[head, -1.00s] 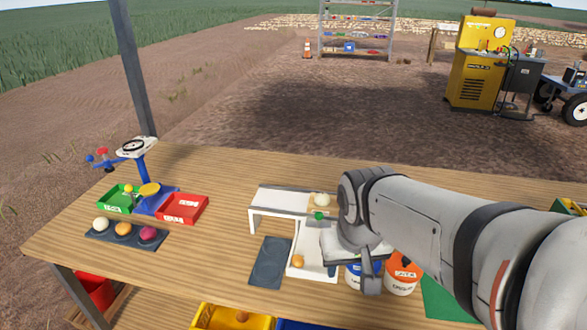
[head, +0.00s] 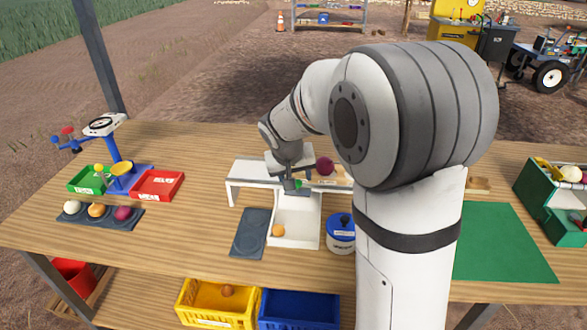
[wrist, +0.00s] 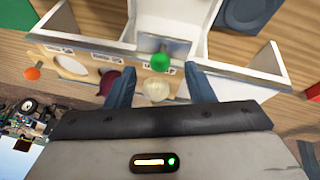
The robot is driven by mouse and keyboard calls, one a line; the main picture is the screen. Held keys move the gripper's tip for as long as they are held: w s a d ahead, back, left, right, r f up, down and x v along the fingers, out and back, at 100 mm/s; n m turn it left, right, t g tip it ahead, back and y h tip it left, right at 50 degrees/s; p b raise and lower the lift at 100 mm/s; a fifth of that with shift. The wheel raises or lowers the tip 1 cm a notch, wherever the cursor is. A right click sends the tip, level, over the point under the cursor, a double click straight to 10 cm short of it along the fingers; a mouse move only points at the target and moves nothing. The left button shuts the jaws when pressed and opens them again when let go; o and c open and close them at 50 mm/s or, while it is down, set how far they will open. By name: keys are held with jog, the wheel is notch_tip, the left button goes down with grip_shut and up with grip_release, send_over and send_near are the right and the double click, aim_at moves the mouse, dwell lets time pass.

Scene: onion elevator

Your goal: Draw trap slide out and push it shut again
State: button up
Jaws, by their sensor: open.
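The trap slide is a grey plate (wrist: 150,43) with a green knob (wrist: 160,62), set in the front of a white stand (head: 250,172). A white chute (head: 306,228) slopes from it toward me. My gripper (wrist: 160,74) is open, its blue fingers either side of the knob's line, with the knob at or just beyond the tips. I cannot tell if they touch it. A pale onion (wrist: 156,91) shows between the fingers, in a slot of the wooden top board (wrist: 83,58). A dark red onion (head: 324,165) sits on that board. My gripper partly covers the knob in the head view.
An orange onion (head: 278,230) lies at the chute's lower end. A dark mat (head: 251,234) is left of it, a blue-lidded tub (head: 341,238) right. A scale (head: 121,172) with green and red trays stands at left. Yellow (head: 205,318) and blue (head: 298,310) crates sit below the table edge.

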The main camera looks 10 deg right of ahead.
jog(key=shift+x, duration=1.4)
grip_shut()
jog(key=s+a+b, duration=0.2)
jog(key=s+b, duration=0.1)
jog(key=s, duration=0.5)
jog(key=shift+a+b, duration=0.3)
jog(key=shift+b, duration=0.1)
jog(key=shift+f, duration=0.2)
dwell(1.1)
